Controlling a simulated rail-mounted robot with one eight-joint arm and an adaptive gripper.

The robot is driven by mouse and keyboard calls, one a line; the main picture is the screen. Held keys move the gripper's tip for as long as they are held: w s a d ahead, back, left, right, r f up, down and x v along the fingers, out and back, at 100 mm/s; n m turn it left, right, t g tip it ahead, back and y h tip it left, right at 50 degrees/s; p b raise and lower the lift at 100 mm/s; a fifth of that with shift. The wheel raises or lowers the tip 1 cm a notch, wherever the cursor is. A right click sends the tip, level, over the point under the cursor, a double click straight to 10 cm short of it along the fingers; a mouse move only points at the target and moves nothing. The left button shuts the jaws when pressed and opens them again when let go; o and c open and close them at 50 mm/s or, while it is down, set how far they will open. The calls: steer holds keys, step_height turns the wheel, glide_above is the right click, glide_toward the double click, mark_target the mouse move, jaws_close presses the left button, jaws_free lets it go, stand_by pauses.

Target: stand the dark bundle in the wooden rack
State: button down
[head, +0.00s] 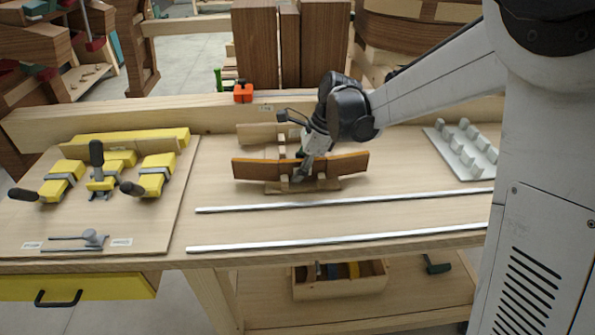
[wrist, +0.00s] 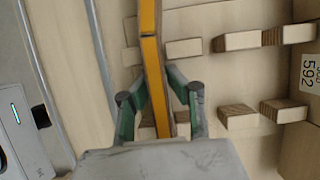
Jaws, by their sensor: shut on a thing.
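The dark bundle (head: 254,168) is a long, curved brown strip standing on its edge in the head view. In the wrist view the bundle (wrist: 151,45) shows an orange-yellow edge running up between my fingers. My gripper (head: 303,172) is shut on the bundle near its middle, and its green fingers (wrist: 160,95) show on both sides of it. The wooden rack (head: 328,186) lies under the bundle, with pale pegs in front of it. In the wrist view, rack pegs (wrist: 184,49) flank the bundle. Whether its lower edge touches the rack base is hidden.
A second pegged wooden piece (head: 257,130) stands behind the bundle. A grey pegged rack (head: 463,153) is at right. Yellow clamps (head: 103,172) lie on a board at left. Two metal rails (head: 340,236) cross the bench front. A wooden beam (head: 195,117) edges the back.

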steer(key=shift+f, duration=0.25)
steer(key=c, duration=1.6)
jaws_free()
steer(key=shift+c, duration=0.2)
steer(key=v, duration=1.1)
steer(key=shift+s+d+r, duration=0.1)
steer(key=shift+r, duration=0.2)
steer(key=shift+s+d+r, duration=0.25)
steer(key=shift+s+r, duration=0.05)
steer(key=shift+r, duration=0.1)
steer(key=s+d+n+t+h, duration=0.1)
steer(key=s+d+n, duration=0.3)
steer(key=s, duration=0.4)
steer(key=s+d+n+t+h, duration=0.2)
steer(key=s+d+n+t, duration=0.2)
steer(key=s+n, duration=0.3)
steer(key=s+d+n+t+h, duration=0.1)
steer(key=s+d+n+t, duration=0.1)
steer(key=s+d+n, duration=0.3)
steer(key=s+f+n, duration=0.1)
steer(key=s, duration=0.3)
steer(key=shift+d+t+h, duration=0.3)
steer(key=shift+d, duration=0.1)
